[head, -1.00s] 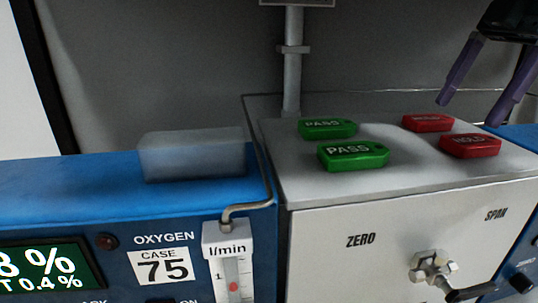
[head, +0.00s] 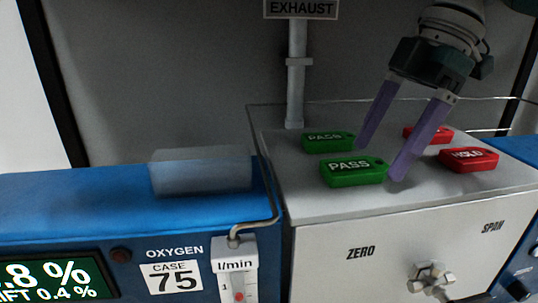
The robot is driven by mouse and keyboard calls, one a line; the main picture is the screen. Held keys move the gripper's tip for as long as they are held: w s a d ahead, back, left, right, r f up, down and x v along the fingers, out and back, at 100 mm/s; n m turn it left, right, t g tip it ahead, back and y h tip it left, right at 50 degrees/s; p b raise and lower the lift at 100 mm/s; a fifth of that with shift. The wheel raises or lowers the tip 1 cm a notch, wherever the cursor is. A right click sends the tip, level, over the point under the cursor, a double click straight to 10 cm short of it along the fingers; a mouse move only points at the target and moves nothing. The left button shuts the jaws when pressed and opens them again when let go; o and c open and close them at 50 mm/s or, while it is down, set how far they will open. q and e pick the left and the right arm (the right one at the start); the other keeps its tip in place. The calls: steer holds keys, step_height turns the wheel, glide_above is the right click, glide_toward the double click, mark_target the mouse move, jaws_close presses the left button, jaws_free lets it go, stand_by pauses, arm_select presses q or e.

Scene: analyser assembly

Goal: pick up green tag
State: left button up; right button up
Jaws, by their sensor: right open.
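Two green PASS tags lie on top of the white box (head: 300,200). The nearer green tag (head: 352,172) is fully in view. The farther green tag (head: 326,141) lies just behind it. My right gripper (head: 380,163) points down with its two purple fingers apart and nothing between them. Its fingertips are just right of the green tags, one beside each tag; I cannot tell whether they touch. My left gripper is not in view.
Two red HOLD tags lie to the right, one nearer (head: 468,159) and one farther (head: 412,132), the latter partly hidden by a finger. An exhaust pipe (head: 296,85) rises behind. A translucent block (head: 200,172) sits on the blue oxygen unit (head: 75,205).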

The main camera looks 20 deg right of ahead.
steer(key=shift+w+a+f, duration=0.1)
steer(key=shift+a+f, duration=0.15)
steer(key=shift+f, duration=0.45)
steer(key=c, duration=1.4)
